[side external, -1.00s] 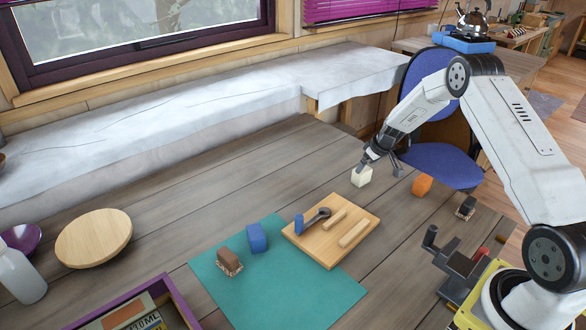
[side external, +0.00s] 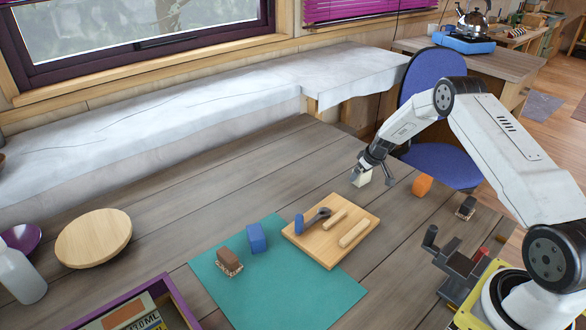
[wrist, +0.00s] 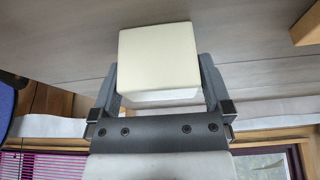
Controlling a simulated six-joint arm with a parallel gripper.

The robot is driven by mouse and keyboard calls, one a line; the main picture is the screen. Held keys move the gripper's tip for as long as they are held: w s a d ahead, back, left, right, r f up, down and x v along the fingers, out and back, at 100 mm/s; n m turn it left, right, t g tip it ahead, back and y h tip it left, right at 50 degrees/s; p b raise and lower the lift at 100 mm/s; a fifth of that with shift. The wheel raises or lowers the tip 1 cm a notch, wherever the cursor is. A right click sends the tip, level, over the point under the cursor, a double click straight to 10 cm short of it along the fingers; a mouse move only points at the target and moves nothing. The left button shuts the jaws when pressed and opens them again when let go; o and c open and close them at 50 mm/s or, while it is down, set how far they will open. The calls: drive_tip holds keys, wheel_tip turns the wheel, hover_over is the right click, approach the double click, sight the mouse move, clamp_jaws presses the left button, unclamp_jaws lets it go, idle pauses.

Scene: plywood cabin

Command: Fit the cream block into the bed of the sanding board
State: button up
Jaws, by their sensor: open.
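The cream block (side external: 361,178) sits on the grey plank table, behind and to the right of the sanding board. My gripper (side external: 373,178) is low at the block, its jaws open. In the wrist view the cream block (wrist: 158,50) lies between the two fingers of my gripper (wrist: 158,78), one on each side; I cannot tell whether either touches it. The sanding board (side external: 313,248) is a pale wooden plate with two raised wooden strips and a dark lever-like part with a blue end. It lies partly on the teal mat.
On the teal mat (side external: 300,300) stand a blue block (side external: 257,238) and a brown brush (side external: 229,262). An orange piece (side external: 422,186) lies right of my gripper, with a small dark brush (side external: 466,208) beyond. A dark metal device (side external: 460,268) stands near my base. The table left of the block is clear.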

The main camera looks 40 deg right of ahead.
drive_tip(key=c, duration=1)
drive_tip(key=shift+r, duration=0.15)
drive_tip(key=shift+r, duration=0.7)
drive_tip(key=s+a+r, duration=0.2)
drive_tip(key=s+r, duration=0.3)
drive_tip(key=s, duration=0.1)
drive_tip(key=s+a+r, duration=0.3)
drive_tip(key=s+r, duration=0.3)
drive_tip(key=shift+s+a+r, duration=0.2)
drive_tip(key=shift+s+a, duration=0.1)
drive_tip(key=shift+s, duration=0.1)
